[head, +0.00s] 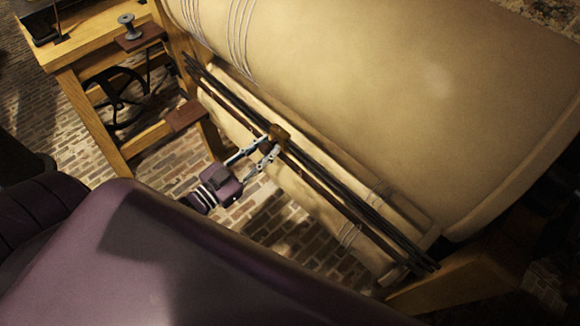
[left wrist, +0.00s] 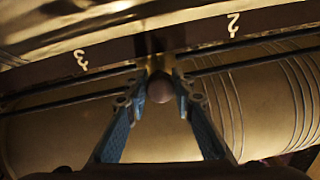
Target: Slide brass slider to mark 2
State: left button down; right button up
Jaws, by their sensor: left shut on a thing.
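The brass slider (head: 279,133) sits on dark rods (head: 330,178) that run along a large cream roll. In the left wrist view its round knob (left wrist: 160,90) is between the fingertips of my left gripper (left wrist: 161,82). In the head view my left gripper (head: 264,154) reaches the slider from the lower left and is shut on it. A dark strip (left wrist: 115,45) behind the rods carries mark 3 (left wrist: 80,59) to the left and mark 2 (left wrist: 233,25) to the right. The slider stands between these two marks. My right gripper is not in view.
The cream roll (head: 400,90) fills the area behind the rods. A wooden frame (head: 90,110) with a black wheel (head: 115,97) and a spool (head: 129,25) stands at the upper left. Brick floor (head: 280,220) shows below the rods.

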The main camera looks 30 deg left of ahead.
pick_arm(q)
jog(key=w+a+b, duration=0.1)
jog(key=w+a, duration=0.2)
jog(key=a, duration=0.7)
jog(key=shift+w, duration=0.3)
jog(key=c, duration=1.6)
grip_release()
jog(key=shift+d, duration=0.1)
jog(key=v, duration=1.2)
jog(key=shift+f, duration=0.1)
